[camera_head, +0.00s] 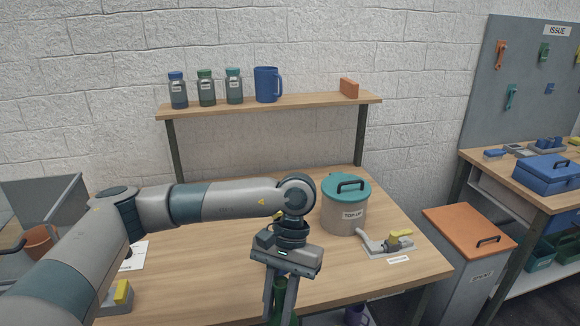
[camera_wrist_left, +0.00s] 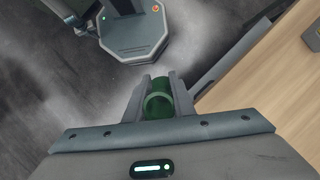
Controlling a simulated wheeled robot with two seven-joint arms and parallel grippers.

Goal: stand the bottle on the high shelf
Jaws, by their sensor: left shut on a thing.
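My left gripper (camera_head: 281,312) hangs fingers-down at the front edge of the workbench. It is shut on a green bottle (camera_head: 279,293), whose lower part is cut off by the picture's bottom edge. In the left wrist view the bottle (camera_wrist_left: 158,106) shows end-on between the two fingers (camera_wrist_left: 160,92), with the floor beyond it. The high wooden shelf (camera_head: 320,103) stands at the back of the bench, far above the bottle. My right gripper is in neither view.
Three labelled jars (camera_head: 206,88), a blue mug (camera_head: 267,85) and an orange block (camera_head: 349,88) stand on the shelf, with bare board between mug and block.

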